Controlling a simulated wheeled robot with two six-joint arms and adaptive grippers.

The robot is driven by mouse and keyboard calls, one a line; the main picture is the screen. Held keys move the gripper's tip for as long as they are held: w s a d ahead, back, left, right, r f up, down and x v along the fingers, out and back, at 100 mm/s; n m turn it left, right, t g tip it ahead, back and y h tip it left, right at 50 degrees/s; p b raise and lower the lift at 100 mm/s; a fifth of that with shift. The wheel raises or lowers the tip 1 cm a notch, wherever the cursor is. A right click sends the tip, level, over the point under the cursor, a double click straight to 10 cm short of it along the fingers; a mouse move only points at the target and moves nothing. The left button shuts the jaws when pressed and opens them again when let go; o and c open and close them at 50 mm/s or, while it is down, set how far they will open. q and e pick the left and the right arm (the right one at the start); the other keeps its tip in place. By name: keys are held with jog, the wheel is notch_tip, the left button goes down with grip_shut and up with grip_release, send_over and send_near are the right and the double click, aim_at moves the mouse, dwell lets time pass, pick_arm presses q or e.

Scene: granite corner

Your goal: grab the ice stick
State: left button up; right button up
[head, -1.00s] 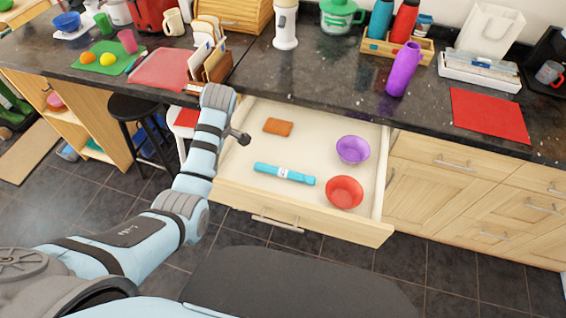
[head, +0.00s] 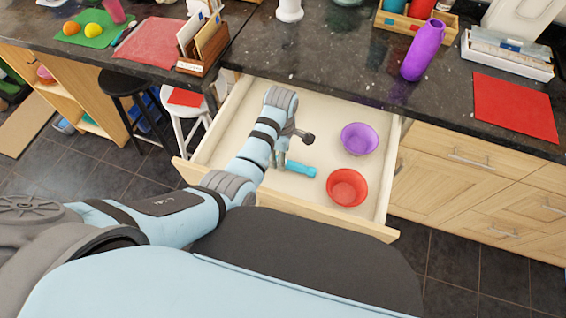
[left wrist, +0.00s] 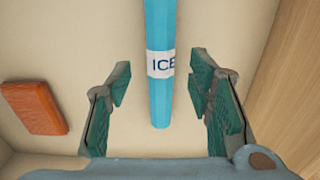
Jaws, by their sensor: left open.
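The ice stick is a light blue bar with a white label reading "ICE". In the left wrist view the ice stick (left wrist: 159,95) runs lengthwise between the two fingers. In the head view the ice stick (head: 301,169) lies on the drawer floor, its left part hidden by my arm. My left gripper (left wrist: 160,85) is open, one finger on each side of the stick, neither touching it. In the head view my left gripper (head: 281,158) is mostly hidden by its own wrist. My right gripper is not in view.
The open drawer (head: 232,130) also holds a purple bowl (head: 360,139) and a red bowl (head: 346,187) right of the stick. An orange-brown block (left wrist: 34,107) lies to the left in the left wrist view. A purple bottle (head: 422,50) stands on the counter above.

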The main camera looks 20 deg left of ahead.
pick_arm(q)
notch_tip(320, 180, down, 3)
jog(key=shift+f+b, duration=0.2)
jog(key=shift+b, duration=0.2)
jog(key=shift+s+r, duration=0.1)
jog(key=shift+r, duration=0.05)
jog(key=shift+c, duration=0.7)
grip_shut()
